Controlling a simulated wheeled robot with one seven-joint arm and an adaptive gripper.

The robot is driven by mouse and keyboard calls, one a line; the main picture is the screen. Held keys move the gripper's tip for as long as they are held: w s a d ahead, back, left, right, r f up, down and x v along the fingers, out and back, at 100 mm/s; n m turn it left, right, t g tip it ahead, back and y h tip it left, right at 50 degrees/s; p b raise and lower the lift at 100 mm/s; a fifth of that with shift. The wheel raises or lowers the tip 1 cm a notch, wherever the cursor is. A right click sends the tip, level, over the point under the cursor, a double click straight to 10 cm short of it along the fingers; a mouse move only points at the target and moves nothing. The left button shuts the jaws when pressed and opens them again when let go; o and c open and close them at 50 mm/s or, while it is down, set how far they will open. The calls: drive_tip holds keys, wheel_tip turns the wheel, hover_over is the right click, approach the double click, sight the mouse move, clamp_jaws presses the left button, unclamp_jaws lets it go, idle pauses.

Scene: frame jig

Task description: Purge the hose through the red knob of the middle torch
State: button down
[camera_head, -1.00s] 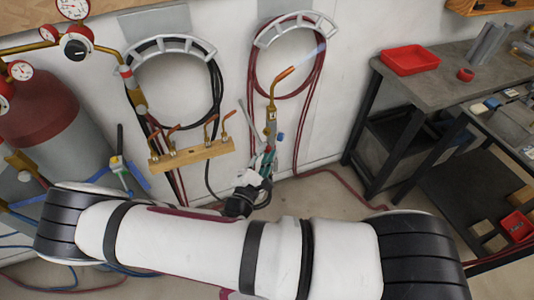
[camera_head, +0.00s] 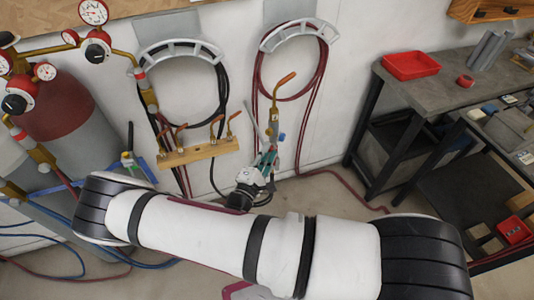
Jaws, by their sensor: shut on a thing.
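The torch (camera_head: 275,117) stands upright before the wall, its copper tip (camera_head: 285,79) angled up to the right. No flame shows at the tip. A blue knob (camera_head: 281,137) shows on the right of its lower body. My gripper (camera_head: 265,160), with teal fingers, is at the torch's lower end and shut on a part of it. The fingers cover that part, and I cannot see a red knob there, so I cannot tell exactly what is gripped.
A wooden rack with several copper tips (camera_head: 198,154) is left of the torch. Dark red hoses hang on a wall hanger (camera_head: 300,35) behind it; black hoses hang further left. A gas cylinder (camera_head: 62,115) with gauges stands at left. A workbench (camera_head: 450,80) is at right.

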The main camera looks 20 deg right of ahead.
drive_tip(key=c, duration=1.4)
unclamp_jaws()
drive_tip(key=v, duration=1.2)
drive_tip(key=shift+a, duration=0.1)
